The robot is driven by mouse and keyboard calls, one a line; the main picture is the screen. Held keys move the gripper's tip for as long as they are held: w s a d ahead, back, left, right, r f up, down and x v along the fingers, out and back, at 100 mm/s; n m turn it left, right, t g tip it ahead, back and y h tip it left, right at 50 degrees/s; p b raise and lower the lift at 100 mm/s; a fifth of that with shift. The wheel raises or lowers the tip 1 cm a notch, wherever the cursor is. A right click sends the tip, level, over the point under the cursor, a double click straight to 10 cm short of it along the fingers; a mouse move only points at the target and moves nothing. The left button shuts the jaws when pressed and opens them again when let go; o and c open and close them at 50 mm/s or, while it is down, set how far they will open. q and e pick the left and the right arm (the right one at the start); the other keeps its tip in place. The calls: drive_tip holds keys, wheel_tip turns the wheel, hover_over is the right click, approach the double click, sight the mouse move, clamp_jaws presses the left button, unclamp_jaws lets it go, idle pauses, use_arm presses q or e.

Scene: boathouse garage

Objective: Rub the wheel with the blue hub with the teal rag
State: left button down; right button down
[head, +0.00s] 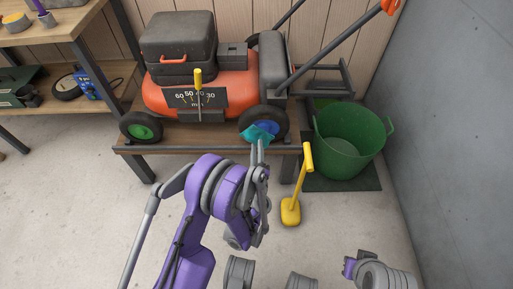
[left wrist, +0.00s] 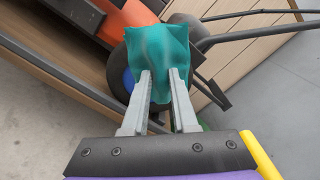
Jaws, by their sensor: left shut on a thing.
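The wheel with the blue hub (head: 279,117) is the front right wheel of an orange mower on a low wooden bench. My left gripper (head: 260,143) is shut on the teal rag (head: 257,131), which covers the left part of this wheel in the head view. In the left wrist view the rag (left wrist: 158,52) hangs over the fingertips (left wrist: 160,76) and hides much of the wheel (left wrist: 117,72); a bit of blue hub shows at its left. The rag is at the wheel's face, but I cannot tell whether it touches.
A wheel with a green hub (head: 141,128) is at the mower's left. A yellow-handled tool (head: 292,210) stands on the floor by the bench's right leg. A green bucket (head: 347,145) stands at the right. The concrete floor in front is mostly clear.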

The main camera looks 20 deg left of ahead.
sight(254, 135)
idle(0.3)
use_arm(q)
drive_tip(key=shift+a+x, duration=0.2)
drive_tip(key=shift+x, duration=1.35)
drive_tip(key=shift+a+x, duration=0.25)
drive_tip(key=shift+x, duration=1.3)
drive_tip(key=shift+w+a+f, duration=0.2)
drive_tip(key=shift+w, duration=0.05)
drive_tip(key=shift+x, duration=1)
drive_tip(key=shift+d, duration=0.15)
